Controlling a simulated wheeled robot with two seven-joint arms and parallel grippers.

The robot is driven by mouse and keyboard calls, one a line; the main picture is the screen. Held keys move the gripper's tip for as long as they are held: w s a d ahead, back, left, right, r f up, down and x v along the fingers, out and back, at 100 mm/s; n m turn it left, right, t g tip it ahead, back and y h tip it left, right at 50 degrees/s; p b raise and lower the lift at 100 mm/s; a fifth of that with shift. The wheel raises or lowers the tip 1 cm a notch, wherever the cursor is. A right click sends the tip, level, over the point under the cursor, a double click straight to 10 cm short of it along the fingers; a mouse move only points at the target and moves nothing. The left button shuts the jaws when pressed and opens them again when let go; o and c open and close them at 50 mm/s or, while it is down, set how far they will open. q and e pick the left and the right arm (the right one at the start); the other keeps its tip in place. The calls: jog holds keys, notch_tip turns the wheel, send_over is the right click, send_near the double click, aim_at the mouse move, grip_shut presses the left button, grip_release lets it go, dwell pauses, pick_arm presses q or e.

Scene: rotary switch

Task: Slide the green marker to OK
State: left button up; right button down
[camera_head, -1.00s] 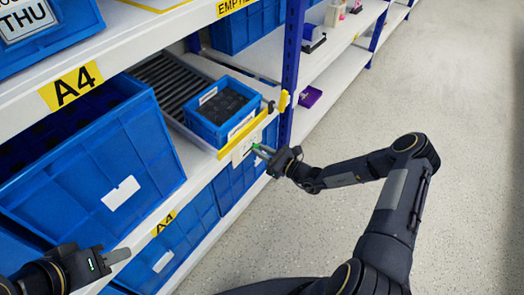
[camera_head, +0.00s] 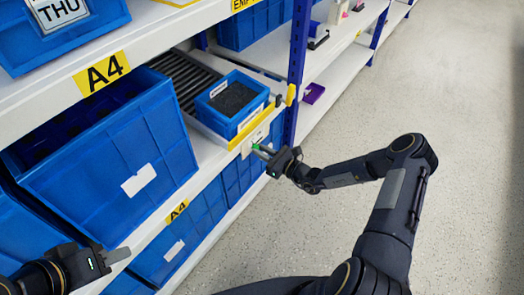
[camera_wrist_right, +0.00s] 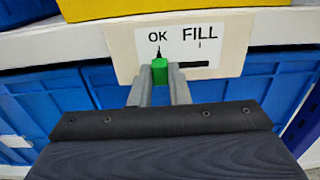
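The green marker (camera_wrist_right: 159,69) sits on a white label plate (camera_wrist_right: 232,48) under the shelf's yellow edge. In the right wrist view it lies directly below the tick under OK (camera_wrist_right: 157,37). A dark slot (camera_wrist_right: 195,64) runs from it to the right, below FILL (camera_wrist_right: 200,30). My right gripper (camera_wrist_right: 161,80) has its two fingers close on both sides of the marker, apparently gripping it. The head view shows this right gripper (camera_head: 262,150) at the plate. My left gripper (camera_head: 118,256) is at the lower left, away from the marker; its finger gap cannot be made out.
A small blue bin (camera_head: 232,100) with dark contents stands on the roller shelf above the plate. A large blue crate (camera_head: 110,165) is to its left, with more blue crates below. A blue post (camera_head: 297,70) rises just right of the plate. The floor at right is clear.

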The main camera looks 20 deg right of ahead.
jog(key=c, duration=1.4)
grip_release()
jog(key=shift+s+a, duration=0.15)
jog(key=shift+o, duration=0.2)
jog(key=p+v, duration=0.1)
jog(key=v, duration=0.6)
jog(key=shift+s+d+p, duration=0.25)
jog(key=shift+s+p, duration=0.05)
jog(key=shift+s, duration=0.05)
